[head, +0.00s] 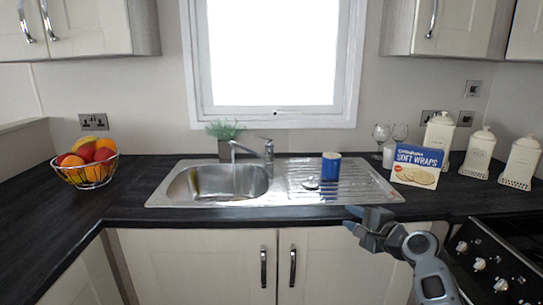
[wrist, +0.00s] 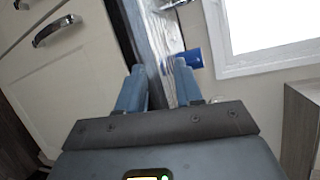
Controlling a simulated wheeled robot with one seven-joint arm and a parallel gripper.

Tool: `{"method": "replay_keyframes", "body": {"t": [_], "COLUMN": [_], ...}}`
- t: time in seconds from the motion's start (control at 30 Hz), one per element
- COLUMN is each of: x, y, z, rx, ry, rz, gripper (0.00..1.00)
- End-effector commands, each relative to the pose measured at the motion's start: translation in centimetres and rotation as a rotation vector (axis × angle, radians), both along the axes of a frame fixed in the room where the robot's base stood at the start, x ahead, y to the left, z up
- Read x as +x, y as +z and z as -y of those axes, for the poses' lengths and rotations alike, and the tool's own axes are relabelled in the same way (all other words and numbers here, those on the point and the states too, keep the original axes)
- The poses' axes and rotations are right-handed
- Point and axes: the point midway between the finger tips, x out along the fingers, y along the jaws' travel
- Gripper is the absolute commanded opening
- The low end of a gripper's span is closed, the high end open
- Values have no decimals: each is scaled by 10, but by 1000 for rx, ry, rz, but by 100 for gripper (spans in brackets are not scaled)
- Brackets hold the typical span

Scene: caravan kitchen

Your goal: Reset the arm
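My gripper (head: 350,219) is in front of the counter's front edge, right of the middle in the head view. In the wrist view my gripper (wrist: 160,72) shows two blue fingers set apart, with nothing between them. A blue mug (head: 331,166) stands on the sink's ridged draining board, beyond my gripper and apart from it. The blue mug also shows in the wrist view (wrist: 193,58), past the right finger.
The steel sink (head: 218,184) with its tap is left of the mug. A soft wraps box (head: 417,167), glasses and white canisters (head: 479,152) stand at the right, near the hob (head: 495,262). A fruit basket (head: 87,168) is at the left. Cupboard doors (head: 205,262) are below the counter.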

Motion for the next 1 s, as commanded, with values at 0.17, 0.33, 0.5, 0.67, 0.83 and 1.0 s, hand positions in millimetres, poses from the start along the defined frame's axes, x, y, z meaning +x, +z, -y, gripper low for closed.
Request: {"method": "replay_keyframes", "body": {"t": [0.17,0.33,0.5,0.67,0.83,1.0], "x": [-39,-100,-172,-242,-317,-390], "y": [-48,-104,-146,-172,-183,-178], "z": [4,10,15,18,21,21], "rx": [-101,-261,-437,-603,-781,-956], "ry": [-33,-72,-97,-105,-100,-80], "rz": [-4,1,11,24,44,71], "gripper": [35,35,35,35,35,35]}}
